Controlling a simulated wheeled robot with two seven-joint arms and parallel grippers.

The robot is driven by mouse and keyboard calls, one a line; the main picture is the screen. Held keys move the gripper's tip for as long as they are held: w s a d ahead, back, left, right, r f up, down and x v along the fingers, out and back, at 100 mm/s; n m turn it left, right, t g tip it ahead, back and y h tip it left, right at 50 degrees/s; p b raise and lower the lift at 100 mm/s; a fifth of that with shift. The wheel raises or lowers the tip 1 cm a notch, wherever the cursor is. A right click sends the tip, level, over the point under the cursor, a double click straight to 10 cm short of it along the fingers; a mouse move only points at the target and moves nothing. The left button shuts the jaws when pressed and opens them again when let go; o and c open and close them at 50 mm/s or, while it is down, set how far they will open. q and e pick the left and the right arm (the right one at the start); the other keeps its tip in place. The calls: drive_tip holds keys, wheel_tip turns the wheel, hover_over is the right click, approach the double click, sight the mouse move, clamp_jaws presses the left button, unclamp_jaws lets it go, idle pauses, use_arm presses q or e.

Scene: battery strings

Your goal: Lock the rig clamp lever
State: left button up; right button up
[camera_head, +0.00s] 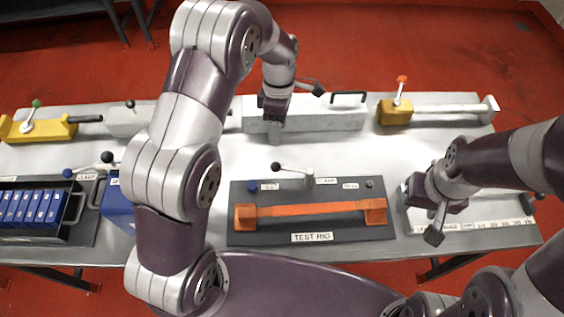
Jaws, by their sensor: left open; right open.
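The test rig (310,238) is a dark grey base at the front middle of the table, with an orange bar (310,209) between two orange end blocks. Behind the bar is the rig clamp lever (291,171), a metal arm with a black ball end pointing left from its post, near a clamp label. My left gripper (275,115) is open beyond the rig, in front of the pale grey block, and appears empty. My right gripper (437,214) is open to the right of the rig, over a pale labelled board, and appears empty. Neither gripper appears to touch the lever.
A blue button (252,187) and a dark knob (370,183) flank the lever. A black tray (72,228) of blue batteries lies left. A pale grey block (335,117), a yellow green-knobbed fixture (45,129) and a yellow red-knobbed fixture (395,112) stand at the back. My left arm hides the left-middle table.

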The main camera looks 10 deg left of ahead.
sight(275, 163)
use_arm(q)
drive_tip(key=shift+n, duration=0.3)
drive_tip(key=f, duration=0.1)
drive_tip(key=s+f, duration=0.1)
drive_tip(key=f, duration=0.1)
drive_tip(key=f+b, duration=0.1)
drive_tip(key=shift+s+a+f, duration=0.2)
drive_tip(key=shift+s+f, duration=0.1)
drive_tip(key=f, duration=0.4)
drive_tip(key=f+p, duration=0.1)
drive_tip(key=f, duration=0.2)
drive_tip(key=shift+s+d, duration=0.15)
drive_tip(key=shift+s, duration=0.2)
drive_tip(key=shift+s+f, duration=0.15)
drive_tip(key=shift+f, duration=0.2)
clamp_jaws()
use_arm(e)
drive_tip(key=shift+s+a, duration=0.15)
drive_tip(key=shift+s, duration=0.05)
